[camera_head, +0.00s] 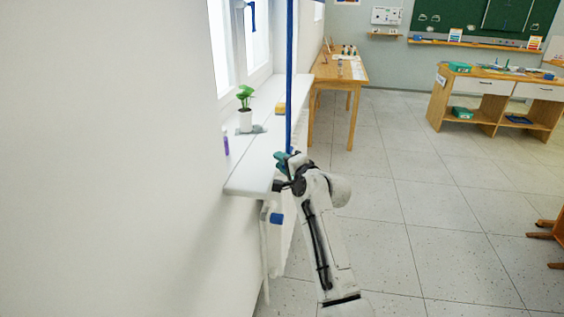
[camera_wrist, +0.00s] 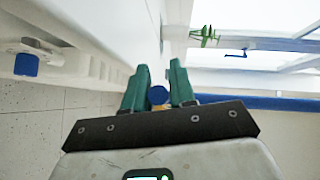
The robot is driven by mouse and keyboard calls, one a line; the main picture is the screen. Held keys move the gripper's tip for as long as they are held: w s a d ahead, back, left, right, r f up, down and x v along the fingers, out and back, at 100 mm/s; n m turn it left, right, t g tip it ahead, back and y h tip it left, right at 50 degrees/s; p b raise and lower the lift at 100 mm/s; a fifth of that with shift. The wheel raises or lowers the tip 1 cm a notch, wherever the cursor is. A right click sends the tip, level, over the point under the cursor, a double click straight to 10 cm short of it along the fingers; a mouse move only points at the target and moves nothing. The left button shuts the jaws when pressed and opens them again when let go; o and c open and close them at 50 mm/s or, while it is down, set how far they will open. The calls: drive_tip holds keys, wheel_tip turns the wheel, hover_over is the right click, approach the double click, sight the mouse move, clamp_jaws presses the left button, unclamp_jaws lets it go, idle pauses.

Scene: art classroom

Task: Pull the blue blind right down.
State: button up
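The blue blind (camera_head: 289,75) shows edge-on in the head view as a narrow upright strip beside the window. Its lower end meets my gripper (camera_head: 285,158) just off the sill's front edge. In the wrist view the blind (camera_wrist: 265,103) is a blue band running to the right edge. My gripper's two green fingers (camera_wrist: 159,80) stand on either side of a round blue part at the blind's lower end (camera_wrist: 158,95), which fills the gap between them. The fingers look shut on it. My gripper hides the very bottom of the blind.
The white window sill (camera_head: 262,160) carries a potted plant (camera_head: 245,118), a purple bottle (camera_head: 226,142) and a yellow block (camera_head: 280,108). Below it is a radiator with a blue knob (camera_head: 277,218). A wooden table (camera_head: 345,68) stands beyond.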

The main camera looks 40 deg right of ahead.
drive_tip(key=shift+o, duration=1.4)
drive_tip(key=s+a+r, duration=0.1)
drive_tip(key=s, duration=0.9)
drive_tip(key=shift+s+a+r, duration=0.2)
drive_tip(key=shift+s+r, duration=0.1)
drive_tip(key=shift+c, duration=0.3)
